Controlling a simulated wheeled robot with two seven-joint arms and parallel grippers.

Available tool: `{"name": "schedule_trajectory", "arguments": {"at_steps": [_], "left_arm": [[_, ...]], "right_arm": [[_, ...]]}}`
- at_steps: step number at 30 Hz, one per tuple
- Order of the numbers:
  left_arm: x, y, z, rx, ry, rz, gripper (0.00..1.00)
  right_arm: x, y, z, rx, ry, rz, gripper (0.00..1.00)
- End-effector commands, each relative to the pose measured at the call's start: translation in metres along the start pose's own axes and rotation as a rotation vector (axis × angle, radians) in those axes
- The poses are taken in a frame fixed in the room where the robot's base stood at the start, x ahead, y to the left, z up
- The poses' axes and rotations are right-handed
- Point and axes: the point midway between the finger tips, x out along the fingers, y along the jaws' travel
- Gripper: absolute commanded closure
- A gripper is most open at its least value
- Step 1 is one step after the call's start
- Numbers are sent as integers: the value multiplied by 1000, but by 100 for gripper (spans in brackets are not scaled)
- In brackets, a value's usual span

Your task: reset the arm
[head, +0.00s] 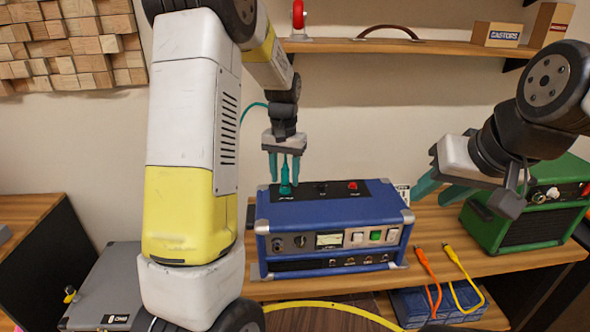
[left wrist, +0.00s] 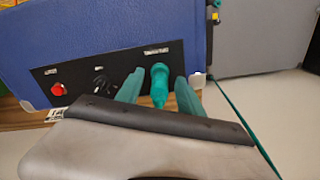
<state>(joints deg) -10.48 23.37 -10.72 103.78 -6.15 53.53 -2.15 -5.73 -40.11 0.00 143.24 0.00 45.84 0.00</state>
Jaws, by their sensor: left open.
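My left gripper (head: 284,167) is above the top left of a blue amp (head: 330,217) in the head view, fingers pointing down. In the left wrist view its open teal fingers (left wrist: 158,90) stand on either side of a teal plug (left wrist: 159,84). The plug stands upright at the amp's black top panel (left wrist: 70,80), and a teal cable (head: 248,106) shows near my arm. My right gripper (head: 440,182) is at the right of the head view, its teal fingers pointing left; its gap is hard to judge.
A green amp (head: 530,210) stands on the right of the wooden bench. An orange cable (head: 428,268) and a yellow cable (head: 460,270) lie by a blue bin (head: 410,308). A shelf (head: 400,47) is above. A grey case (head: 105,285) stands at the lower left.

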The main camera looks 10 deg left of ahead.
Motion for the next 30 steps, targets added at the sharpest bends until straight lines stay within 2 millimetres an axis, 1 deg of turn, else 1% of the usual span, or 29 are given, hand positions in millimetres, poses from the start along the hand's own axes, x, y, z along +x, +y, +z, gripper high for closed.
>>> {"name": "schedule_trajectory", "arguments": {"at_steps": [5, 9, 12, 17, 20, 23, 24, 26, 27, 29, 30], "left_arm": [[-25, 0, -1, 0, 5, 0, 55], [-50, 0, -1, 0, 4, 0, 55], [-64, 0, -1, 0, 3, 0, 55], [-79, 0, 4, -1, 12, 5, 55], [-95, 2, 18, -7, 47, 23, 55], [-116, 5, 44, -16, 110, 51, 55], [-125, 8, 57, -18, 141, 64, 55], [-137, 12, 78, -23, 188, 82, 55], [-143, 14, 91, -26, 217, 93, 55], [-151, 18, 112, -29, 262, 107, 55], [-156, 21, 126, -32, 294, 115, 55]], "right_arm": [[0, 0, 0, 0, 0, 0, 64], [0, 0, 0, 0, 0, 0, 64], [0, 0, 0, 0, 0, 0, 64], [0, 0, 0, 0, 0, 0, 64], [0, 0, 0, 0, 0, 0, 64], [0, 0, 0, 0, 0, 0, 64], [0, 0, 0, 0, 0, 0, 64], [0, 0, 0, 0, 0, 0, 64], [0, 0, 0, 0, 0, 0, 64], [0, 0, 0, 0, 0, 0, 64], [0, 0, 0, 0, 0, 0, 64]]}}
